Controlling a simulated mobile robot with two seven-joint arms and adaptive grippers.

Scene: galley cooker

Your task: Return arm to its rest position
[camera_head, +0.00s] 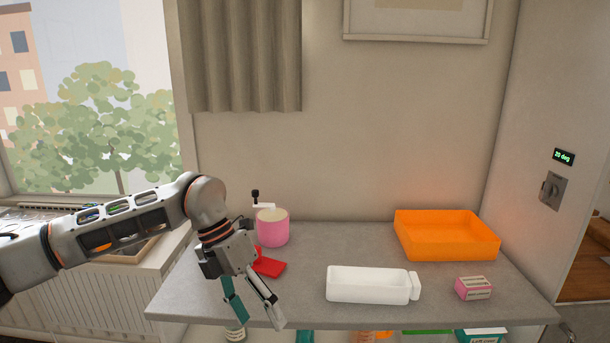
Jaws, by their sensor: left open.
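My left arm (110,228) reaches in from the left, raised over the left part of the grey counter. My left gripper (257,318) points down with its fingers spread apart, one teal on its inner face and one grey. Nothing shows between the fingers. It hangs at the counter's front left, in front of a red flat item (269,264) that it partly hides. My right gripper is not in view.
The grey counter (320,257) holds a pink pot (272,230), a white container (368,285), an orange tray (446,236) and a small pink box (473,288). Several items sit on a shelf below. A wall panel (552,190) stands right.

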